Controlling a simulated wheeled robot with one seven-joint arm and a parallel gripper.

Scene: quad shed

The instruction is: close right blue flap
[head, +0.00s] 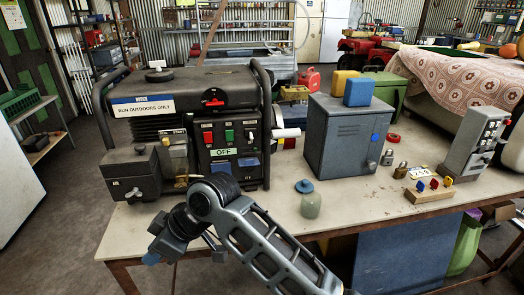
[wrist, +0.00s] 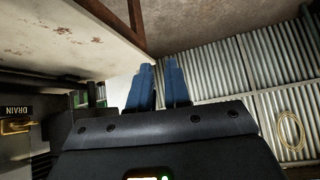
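The generator's control panel (head: 231,143) faces me at the left of the bench. Low on it are two small blue flaps side by side, the left one (head: 221,168) darker and the right blue flap (head: 248,162) brighter. Whether the right flap stands out from the panel is too small to tell. My gripper (head: 152,258) is in front of and below the generator, left of the panel and apart from both flaps. In the wrist view its two blue fingers (wrist: 158,64) have a narrow gap with nothing between them. The flaps are not visible there.
A grey metal box (head: 340,140) with a blue block (head: 358,92) on top stands right of the generator. A small jar (head: 311,206) sits near the bench's front edge. A drain tap (wrist: 16,125) shows at the wrist view's left.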

